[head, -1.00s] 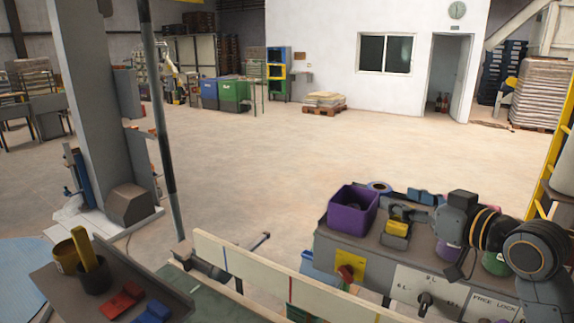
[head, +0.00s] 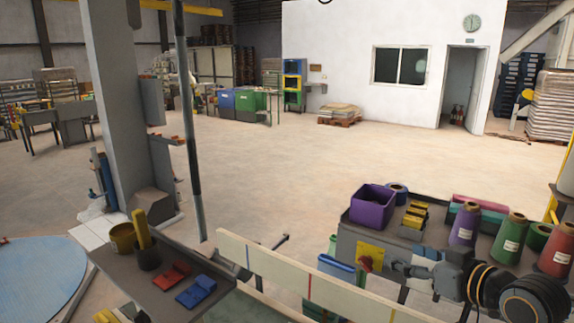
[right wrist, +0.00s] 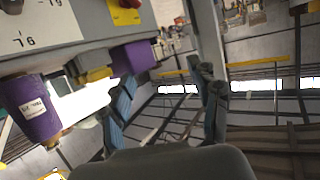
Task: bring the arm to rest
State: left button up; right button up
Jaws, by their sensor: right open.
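My right arm comes in at the lower right of the head view. Its gripper (head: 408,263) is in front of the grey bench's front face, near the yellow plate with the red knob (head: 366,263). In the right wrist view the two blue-grey fingers (right wrist: 165,98) stand well apart with nothing between them. My left gripper is not seen.
On the bench (head: 352,228) stand a purple bin (head: 372,206), yellow clamps (head: 414,215) and thread cones (head: 510,239). A pale board (head: 280,272) runs along the front. A tray (head: 165,292) at left holds red and blue pieces. The floor beyond is clear.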

jog(key=s+a+f+m+g+h, duration=0.1)
jog(key=s+a+f+g+h, duration=0.15)
jog(key=s+f, duration=0.65)
jog(key=s+a+f+g+h, duration=0.1)
jog(key=s+f+g, duration=0.35)
jog(key=f, duration=0.95)
jog(key=s+f+m+g+h, duration=0.1)
jog(key=s+f, duration=0.3)
jog(key=s, duration=0.5)
jog(key=s+f+m+g+h, duration=0.15)
jog(key=s+f, duration=0.25)
jog(key=s, duration=0.5)
notch_tip(320, 180, down, 28)
jog(key=n+g+b, duration=0.1)
jog(key=b, duration=0.3)
pick_arm(q)
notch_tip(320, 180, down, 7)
jog(key=b, duration=0.3)
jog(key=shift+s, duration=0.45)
pick_arm(e)
jog(key=s+d+f+g, duration=0.1)
jog(key=s+d+f, duration=0.2)
jog(key=s+f, duration=1.4)
notch_tip(320, 180, down, 5)
jog(key=shift+s+r+g, duration=0.2)
jog(key=shift+s+g, duration=0.15)
jog(key=shift+s, duration=0.05)
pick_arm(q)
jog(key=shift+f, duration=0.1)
